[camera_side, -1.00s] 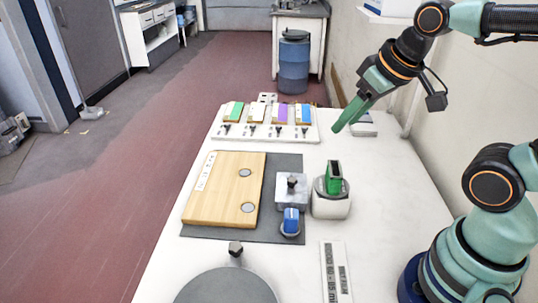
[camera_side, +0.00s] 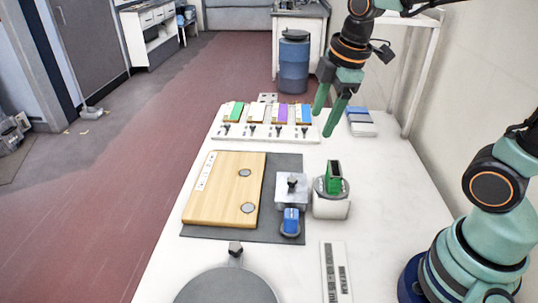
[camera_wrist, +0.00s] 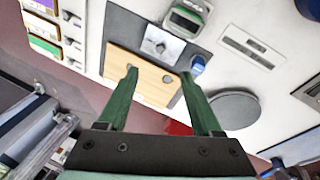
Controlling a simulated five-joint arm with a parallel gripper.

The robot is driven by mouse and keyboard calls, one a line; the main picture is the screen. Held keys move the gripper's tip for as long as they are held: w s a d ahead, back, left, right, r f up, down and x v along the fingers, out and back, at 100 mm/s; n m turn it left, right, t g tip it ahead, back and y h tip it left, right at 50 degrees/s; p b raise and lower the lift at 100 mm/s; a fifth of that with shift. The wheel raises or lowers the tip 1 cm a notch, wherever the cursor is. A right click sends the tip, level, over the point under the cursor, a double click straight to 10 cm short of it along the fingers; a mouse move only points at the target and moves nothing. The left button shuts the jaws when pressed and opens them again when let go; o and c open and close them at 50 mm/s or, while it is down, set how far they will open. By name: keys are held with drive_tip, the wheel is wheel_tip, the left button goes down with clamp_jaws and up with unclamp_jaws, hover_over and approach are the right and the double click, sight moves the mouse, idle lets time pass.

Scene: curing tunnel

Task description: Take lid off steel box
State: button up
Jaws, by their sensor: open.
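The steel box (camera_side: 291,203) is a small silver square box on a dark grey mat (camera_side: 190,232), right of a wooden board. In the wrist view the lid (camera_wrist: 153,48) lies beyond my fingertips, near the top. My gripper (camera_side: 322,121) is open and empty, high above the back part of the table, behind and to the right of the box. Its two green fingers also show in the wrist view (camera_wrist: 158,73), well apart.
A green-and-white device (camera_side: 331,203) stands close right of the box, and a blue item (camera_side: 291,222) just in front. The wooden board (camera_side: 225,190) lies left. A rack with coloured blocks (camera_side: 265,128) is at the back. A round grey disc (camera_side: 225,288) is at the front.

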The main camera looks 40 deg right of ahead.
drive_tip(key=w+a+f+n+g, duration=0.1)
drive_tip(key=w+f+n+g, duration=0.35)
drive_tip(key=n, duration=0.85)
drive_tip(key=n+t, duration=0.1)
drive_tip(key=t, duration=0.1)
hover_over(292, 179)
drive_tip(key=shift+g, duration=0.25)
drive_tip(key=f, duration=0.8)
drive_tip(key=shift+d+f, duration=0.2)
drive_tip(key=shift+f, duration=0.2)
drive_tip(key=shift+a+f, duration=0.2)
drive_tip(key=shift+f, duration=2.4)
clamp_jaws()
